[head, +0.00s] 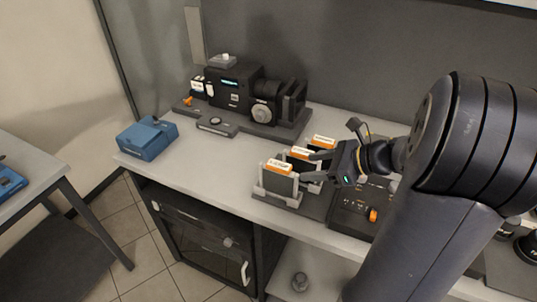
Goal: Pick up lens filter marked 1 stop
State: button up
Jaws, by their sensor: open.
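Three dark, upright filters with orange and white top labels stand in a row in a holder near the front of the bench. The front filter (279,168), the middle filter (300,154) and the back filter (322,142) run back to the right. Their label text is too small to read, so I cannot tell which is marked 1 stop. My gripper (314,171) is open beside the row, its fingers pointing left toward the middle filter. I cannot tell whether the fingers touch a filter. The gripper and arm hide part of the right side of the holder.
A black camera rig (245,98) stands at the back of the bench. A blue case (147,138) sits at the left corner. A dark control box (357,212) with an orange knob lies right of the holder. The bench between case and holder is clear.

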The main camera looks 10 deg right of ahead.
aim_at(282, 165)
jog(key=x, duration=0.3)
jog(key=w+x, duration=0.1)
jog(key=x, duration=0.1)
jog(key=shift+w, duration=0.15)
jog(key=shift+p+x, duration=0.65)
jog(key=shift+x, duration=1.95)
jog(key=shift+a+r, duration=0.1)
jog(key=shift+r, duration=0.05)
jog(key=shift+c, duration=0.2)
grip_shut()
